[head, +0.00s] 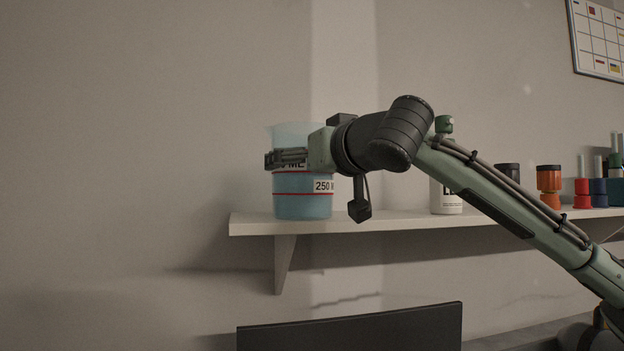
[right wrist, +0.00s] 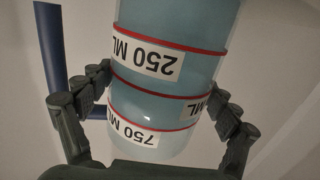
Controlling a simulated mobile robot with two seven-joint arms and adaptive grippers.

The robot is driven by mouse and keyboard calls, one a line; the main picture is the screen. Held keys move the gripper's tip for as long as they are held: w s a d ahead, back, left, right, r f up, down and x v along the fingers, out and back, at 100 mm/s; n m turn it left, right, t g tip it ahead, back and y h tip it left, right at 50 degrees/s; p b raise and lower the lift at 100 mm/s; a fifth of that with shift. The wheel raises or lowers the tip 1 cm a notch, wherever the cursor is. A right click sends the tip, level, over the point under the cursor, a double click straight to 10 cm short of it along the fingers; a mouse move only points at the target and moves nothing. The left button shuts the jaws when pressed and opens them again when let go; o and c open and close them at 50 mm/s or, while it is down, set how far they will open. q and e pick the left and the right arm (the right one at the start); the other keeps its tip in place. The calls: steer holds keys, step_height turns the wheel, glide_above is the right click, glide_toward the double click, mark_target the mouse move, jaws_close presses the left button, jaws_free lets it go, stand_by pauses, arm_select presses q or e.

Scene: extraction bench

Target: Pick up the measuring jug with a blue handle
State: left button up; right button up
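The measuring jug (head: 303,207) is a translucent blue vessel with red bands and white volume labels. It stands upright at the left end of the wall shelf. My right gripper (head: 287,158) is at its upper half, reaching in from the right. In the right wrist view, the gripper's fingers (right wrist: 163,88) lie against both sides of the jug (right wrist: 168,68), and no clear gap shows. The dark blue handle (right wrist: 49,48) is at the left there, outside the left finger. The handle is not visible in the head view. My left gripper is not in view.
The white shelf (head: 400,222) runs right from under the jug. Orange (head: 549,179), red and blue containers stand farther right. A dark panel (head: 350,330) rises below the shelf.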

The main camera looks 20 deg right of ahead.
mark_target(302, 135)
steer(key=c, duration=0.9)
steer(key=shift+r, duration=0.2)
steer(key=shift+c, duration=0.4)
steer(key=r, duration=0.4)
steer(key=shift+s+a+r, duration=0.2)
steer(key=shift+s+a, duration=0.05)
steer(key=shift+a, duration=0.05)
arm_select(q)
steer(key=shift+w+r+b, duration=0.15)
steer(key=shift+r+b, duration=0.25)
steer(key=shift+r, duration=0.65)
arm_select(e)
steer(key=s+a+r, duration=0.6)
steer(key=s+a, duration=0.1)
steer(key=shift+s+a+r, duration=0.25)
steer(key=shift+s+a, duration=0.05)
steer(key=shift+s, duration=0.1)
